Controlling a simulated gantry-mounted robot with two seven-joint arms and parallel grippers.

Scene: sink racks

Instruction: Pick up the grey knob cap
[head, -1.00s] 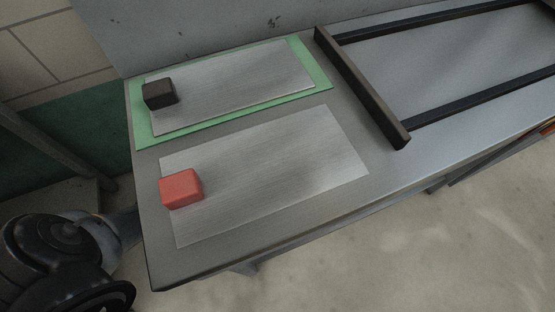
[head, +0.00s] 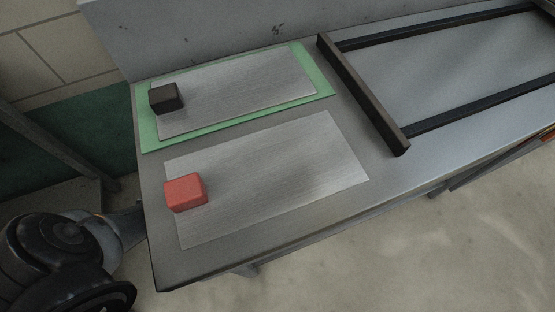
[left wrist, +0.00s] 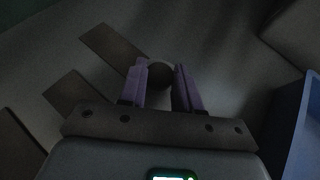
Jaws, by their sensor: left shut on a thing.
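My left gripper (left wrist: 162,78) shows in the left wrist view, with two purple fingers on either side of a dark grey, round thing, the knob cap (left wrist: 159,74). The fingers are shut on it. The picture is dim, so the cap's lower part and its contact with the fingers are hard to make out. In the head view only part of my left arm shows at the lower left; its gripper and the cap are not seen there. My right gripper is in neither view.
A blue container wall (left wrist: 300,130) stands close at the right of the left wrist view. In the head view, a bench holds a black block (head: 166,97) and a red block (head: 185,192) on metal plates. A dark frame (head: 365,95) lies on the right.

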